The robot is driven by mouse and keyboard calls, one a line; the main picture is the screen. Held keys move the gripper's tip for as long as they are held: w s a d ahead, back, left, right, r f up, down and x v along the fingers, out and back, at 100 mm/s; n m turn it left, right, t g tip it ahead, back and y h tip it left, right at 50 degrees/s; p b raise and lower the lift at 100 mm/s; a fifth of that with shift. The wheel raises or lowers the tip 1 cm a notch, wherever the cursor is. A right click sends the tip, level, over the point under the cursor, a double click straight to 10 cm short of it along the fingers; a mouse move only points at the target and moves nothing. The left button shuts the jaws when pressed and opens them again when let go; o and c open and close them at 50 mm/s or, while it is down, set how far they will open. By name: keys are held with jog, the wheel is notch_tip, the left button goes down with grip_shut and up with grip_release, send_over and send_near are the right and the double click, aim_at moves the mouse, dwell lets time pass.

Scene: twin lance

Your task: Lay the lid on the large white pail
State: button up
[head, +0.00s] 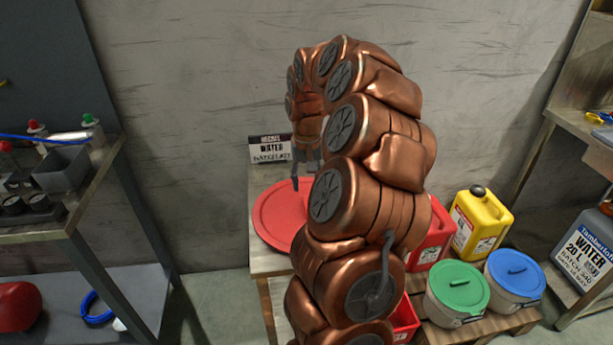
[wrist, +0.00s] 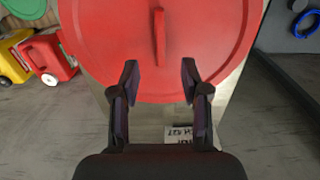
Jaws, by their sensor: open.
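A large round red lid (head: 277,212) with a raised bar handle lies on a pale table at the middle. It fills the upper wrist view (wrist: 105,45), with its bar handle (wrist: 159,36) near the centre line. My gripper (wrist: 160,72) is open and empty. Its fingertips overlap the lid's near part in the picture, with the handle ahead between their lines; the height gap is unclear. In the head view my gripper (head: 303,178) shows above the lid's far side, partly hidden by my arm. I cannot make out the large white pail; my arm hides part of the scene.
Two whitish pails, one with a green lid (head: 458,284) and one with a blue lid (head: 515,272), stand on a pallet at right. A yellow jug (head: 480,222) and red jug (head: 430,240) are behind. A sign (head: 268,148) stands at the table's back. A shelf (head: 50,229) is left.

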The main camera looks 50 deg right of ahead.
aim_at(306, 205)
notch_tip(306, 205, down, 8)
jog(key=b, duration=0.3)
jog(key=shift+r, duration=0.2)
grip_shut()
dwell(0.3)
jog(key=shift+r+p, duration=0.55)
jog(key=shift+r, duration=2.5)
